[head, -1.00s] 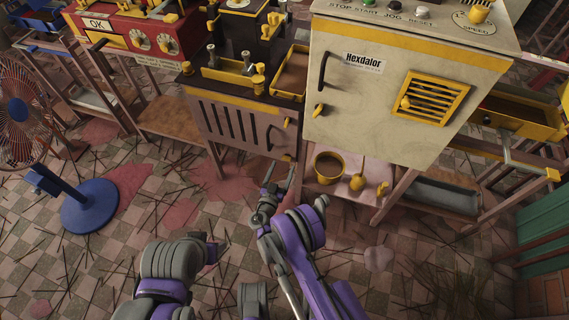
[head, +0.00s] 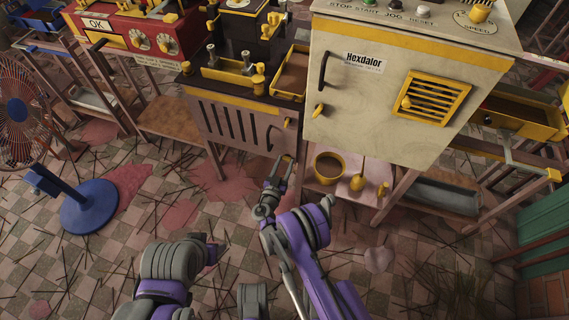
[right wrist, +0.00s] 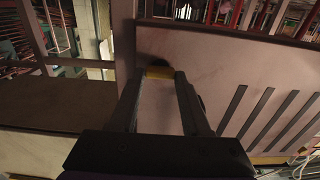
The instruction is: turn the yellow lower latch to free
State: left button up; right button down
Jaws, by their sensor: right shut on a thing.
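My right gripper (head: 284,158) is at the lower right of the brown slotted door (head: 240,122), below its dark handle. In the right wrist view, its two dark fingers (right wrist: 158,76) reach toward the door panel and are closed on a small yellow piece, the lower latch (right wrist: 160,73). The fingers hide much of the latch, and its exact angle cannot be told. A separate yellow latch (head: 287,122) sits higher at the door's right edge. The left arm shows at the bottom of the head view, but its gripper cannot be made out.
The cream Hexdalor cabinet (head: 390,95) stands right of the slotted door. Below it, a yellow pot (head: 329,168) and small yellow pieces stand on a shelf. A blue-based fan (head: 88,207) stands at left. The tiled floor in front has scattered sticks.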

dwell(0.3)
jog(key=shift+a+f+n+b, duration=0.1)
jog(key=shift+n+b, duration=2.75)
jog(key=shift+n, duration=3.55)
jog(key=shift+c, duration=1.8)
grip_release()
